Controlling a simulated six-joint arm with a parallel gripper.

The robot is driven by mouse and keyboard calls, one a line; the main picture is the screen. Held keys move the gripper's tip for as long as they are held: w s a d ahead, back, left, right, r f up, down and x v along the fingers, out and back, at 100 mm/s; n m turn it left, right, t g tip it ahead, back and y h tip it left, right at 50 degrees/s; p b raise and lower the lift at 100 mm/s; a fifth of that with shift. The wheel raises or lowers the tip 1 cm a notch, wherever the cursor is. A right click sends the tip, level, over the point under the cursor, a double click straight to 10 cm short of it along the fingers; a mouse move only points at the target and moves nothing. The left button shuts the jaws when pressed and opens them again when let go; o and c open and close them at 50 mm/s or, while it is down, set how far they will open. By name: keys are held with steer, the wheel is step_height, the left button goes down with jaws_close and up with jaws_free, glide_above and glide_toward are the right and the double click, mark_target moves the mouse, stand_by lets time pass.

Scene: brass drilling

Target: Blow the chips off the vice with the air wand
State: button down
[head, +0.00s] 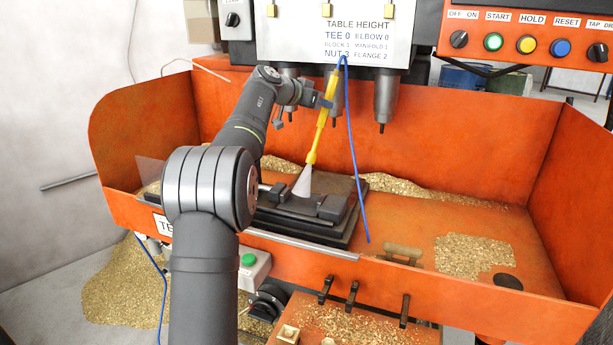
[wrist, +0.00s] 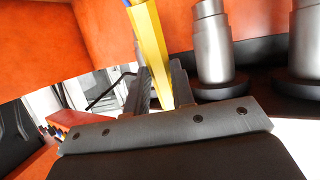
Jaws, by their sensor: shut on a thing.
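My gripper (head: 322,101) is shut on the yellow air wand (head: 321,120) and holds it above the vice. The wand tilts, its lower end to the left, with a pale spray cone (head: 303,181) from its tip down to the vice. A blue hose hangs from its upper end. The dark vice (head: 333,208) sits on a black plate in the orange tray. Any chips on the vice are too small to tell. In the wrist view the yellow wand (wrist: 151,50) stands between the fingers (wrist: 157,92); its tip is hidden there.
Grey spindles (head: 386,97) hang behind and right of the wand. The orange tray walls (head: 465,140) stand around the vice. Brass chips (head: 470,256) lie in heaps on the tray floor. A small brass-coloured piece (head: 403,251) lies near the front edge. The blue hose (head: 356,165) dangles right of the wand.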

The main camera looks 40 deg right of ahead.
steer(key=s+a+f+m+g+y, duration=0.2)
steer(key=s+f+m+y, duration=0.3)
steer(key=s, duration=0.6)
steer(key=s+a+f+m+g+y, duration=0.1)
steer(key=s+a+f+y, duration=0.15)
steer(key=s+f, duration=0.6)
steer(key=s+a+f+m+t+y, duration=0.1)
steer(key=s+a+f+m+y, duration=0.2)
steer(key=s+a, duration=0.5)
steer(key=s+a+f+m+t+y, duration=0.2)
steer(key=s+a+f+m+y, duration=0.1)
steer(key=s+a, duration=0.5)
steer(key=shift+s+a+f+m, duration=0.15)
steer(key=shift+s+f+m, duration=0.25)
steer(key=shift+s, duration=0.3)
steer(key=shift+s, duration=0.1)
